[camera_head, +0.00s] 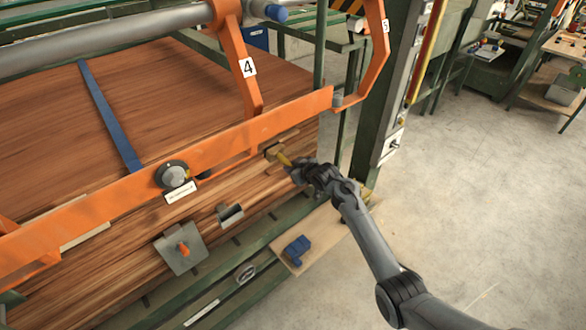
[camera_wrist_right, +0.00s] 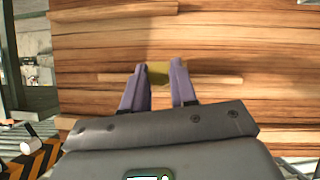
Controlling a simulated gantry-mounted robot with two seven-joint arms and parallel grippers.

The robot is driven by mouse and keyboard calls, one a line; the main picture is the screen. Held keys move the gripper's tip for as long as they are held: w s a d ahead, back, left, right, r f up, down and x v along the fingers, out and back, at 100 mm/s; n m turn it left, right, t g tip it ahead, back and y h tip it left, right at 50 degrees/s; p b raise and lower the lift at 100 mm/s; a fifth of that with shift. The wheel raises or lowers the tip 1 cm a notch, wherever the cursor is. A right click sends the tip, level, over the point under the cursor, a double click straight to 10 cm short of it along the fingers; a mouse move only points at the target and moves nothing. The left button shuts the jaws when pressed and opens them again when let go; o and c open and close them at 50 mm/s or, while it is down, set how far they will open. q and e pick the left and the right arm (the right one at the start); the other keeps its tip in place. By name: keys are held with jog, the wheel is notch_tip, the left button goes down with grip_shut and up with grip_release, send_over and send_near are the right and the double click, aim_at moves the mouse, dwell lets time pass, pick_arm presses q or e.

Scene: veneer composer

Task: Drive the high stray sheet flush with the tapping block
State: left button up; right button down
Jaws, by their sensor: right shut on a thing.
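The tapping block (camera_head: 273,153) is a small wooden piece with a yellow handle, held at the right end of the veneer stack's front face. My right gripper (camera_head: 297,168) is shut on its yellow handle, which also shows between the purple fingers in the right wrist view (camera_wrist_right: 158,72). A thin pale wooden strip (camera_wrist_right: 214,78) lies across behind the fingers; I cannot tell whether it is part of the block or a sheet. Another pale strip (camera_wrist_right: 115,6) sticks out at the top of that view. A pale sheet edge (camera_head: 85,236) protrudes at the stack's left. My left gripper is out of view.
An orange bar (camera_head: 250,128) with a round knob (camera_head: 173,174) crosses above the stack face. A metal plate with an orange handle (camera_head: 182,248) and a small metal bracket (camera_head: 230,214) sit on the front. A blue object (camera_head: 297,249) rests on a low shelf. Open floor lies right.

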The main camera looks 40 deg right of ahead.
aim_at(289, 164)
jog(key=shift+w, duration=0.25)
jog(key=shift+w+b, duration=0.35)
jog(key=shift+b, duration=0.05)
jog(key=shift+w, duration=0.15)
jog(key=shift+w+a+b, duration=0.1)
jog(key=shift+w+b, duration=0.55)
jog(key=shift+w, duration=0.15)
jog(key=shift+w+f+b, duration=0.1)
jog(key=shift+f+b, duration=0.1)
jog(key=shift+b, duration=0.15)
